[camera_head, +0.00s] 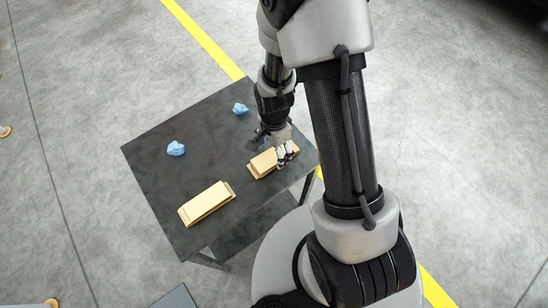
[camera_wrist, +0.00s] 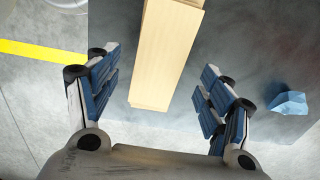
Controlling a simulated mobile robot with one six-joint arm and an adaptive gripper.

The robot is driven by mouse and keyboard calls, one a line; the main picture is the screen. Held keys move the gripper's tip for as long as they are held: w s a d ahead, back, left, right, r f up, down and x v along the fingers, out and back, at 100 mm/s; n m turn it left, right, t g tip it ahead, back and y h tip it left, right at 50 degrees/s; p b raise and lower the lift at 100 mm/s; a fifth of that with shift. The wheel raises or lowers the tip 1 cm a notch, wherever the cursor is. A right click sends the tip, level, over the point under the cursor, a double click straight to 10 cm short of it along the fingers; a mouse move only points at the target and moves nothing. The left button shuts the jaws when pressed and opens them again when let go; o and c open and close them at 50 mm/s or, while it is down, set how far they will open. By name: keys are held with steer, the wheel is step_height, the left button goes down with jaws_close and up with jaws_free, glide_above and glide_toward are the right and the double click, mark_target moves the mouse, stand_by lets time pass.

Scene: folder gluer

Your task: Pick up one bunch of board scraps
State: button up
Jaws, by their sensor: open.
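Two tan bunches of board scraps lie on the dark table (camera_head: 150,160). One bunch (camera_head: 207,203) lies near the front left edge, clear of my arm. The other bunch (camera_head: 261,163) lies near the right corner, partly covered by my gripper (camera_head: 284,153). In the wrist view, this bunch (camera_wrist: 163,55) shows as a long pale block between the two blue-padded fingers of my gripper (camera_wrist: 160,85). The fingers are open, with a visible gap on each side of the bunch. The far end of the bunch is cut off by the picture's top edge.
Two crumpled light-blue pieces lie on the table, one on the left (camera_head: 176,148) and one at the back (camera_head: 240,109). One blue piece (camera_wrist: 290,103) shows right of my fingers in the wrist view. A yellow floor line (camera_head: 205,40) runs behind the table.

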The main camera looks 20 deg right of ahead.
mark_target(274, 157)
step_height(274, 157, down, 3)
steer(key=shift+r, duration=0.2)
steer(key=shift+r, duration=0.1)
steer(key=shift+c, duration=0.3)
steer(key=c, duration=1)
